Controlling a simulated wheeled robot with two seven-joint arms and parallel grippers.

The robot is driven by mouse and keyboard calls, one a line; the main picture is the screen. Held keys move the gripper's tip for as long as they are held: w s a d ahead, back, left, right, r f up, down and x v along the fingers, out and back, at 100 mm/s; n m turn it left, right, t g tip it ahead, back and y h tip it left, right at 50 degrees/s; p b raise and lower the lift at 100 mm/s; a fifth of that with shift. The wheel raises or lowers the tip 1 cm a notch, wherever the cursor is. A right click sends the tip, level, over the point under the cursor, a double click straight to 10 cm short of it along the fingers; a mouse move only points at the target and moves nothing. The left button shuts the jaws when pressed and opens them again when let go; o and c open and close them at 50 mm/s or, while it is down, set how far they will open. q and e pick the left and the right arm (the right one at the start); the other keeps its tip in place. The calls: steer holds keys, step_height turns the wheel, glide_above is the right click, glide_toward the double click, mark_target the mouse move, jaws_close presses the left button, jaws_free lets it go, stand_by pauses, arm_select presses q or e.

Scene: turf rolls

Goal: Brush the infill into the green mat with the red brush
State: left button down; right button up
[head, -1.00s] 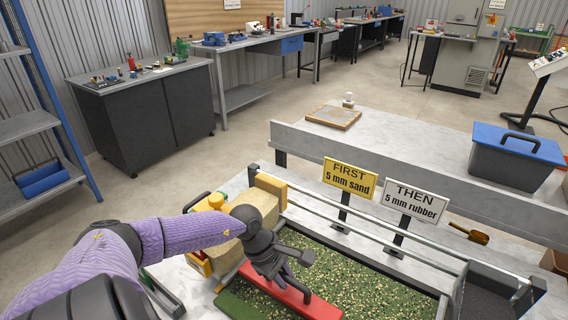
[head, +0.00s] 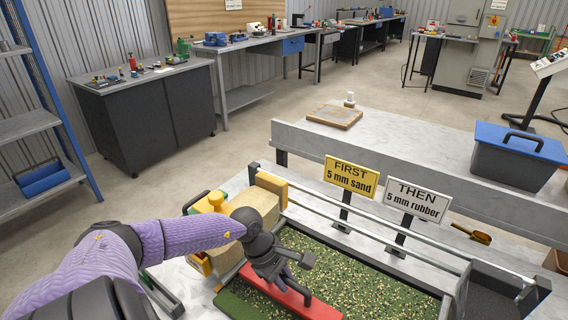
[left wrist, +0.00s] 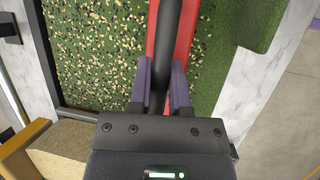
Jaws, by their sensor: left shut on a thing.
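The red brush (head: 293,298) lies along the left part of the green mat (head: 338,262). In the left wrist view the brush (left wrist: 186,32) has a dark handle, and a red head touching or just above the turf. My left gripper (head: 285,272) is shut on the handle; in the left wrist view its purple fingers (left wrist: 160,85) are on both sides of it. Pale and tan infill granules lie over the mat (left wrist: 95,50) to the left of the brush. My right gripper is not in view.
A metal frame with rails (head: 372,238) borders the mat. A yellow sign (head: 350,177) reads FIRST 5 mm sand; a white sign (head: 417,202) reads THEN 5 mm rubber. A scoop (head: 470,233) and a blue-lidded bin (head: 516,155) are to the right. A tan block (head: 234,250) sits at left.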

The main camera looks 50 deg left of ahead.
mark_target(292, 284)
arm_select(q)
steer(key=shift+f+b, duration=0.8)
steer(key=shift+f, duration=0.05)
stand_by(0.3)
steer(key=shift+w+d, duration=0.2)
steer(key=shift+d, duration=0.6)
steer(key=shift+w+d, duration=0.15)
steer(key=shift+d, duration=0.65)
steer(key=shift+s+a+b, duration=0.2)
steer(key=shift+a, duration=0.6)
steer(key=shift+s+a+b, duration=0.15)
steer(key=shift+s+a, duration=0.05)
steer(key=shift+a, duration=0.6)
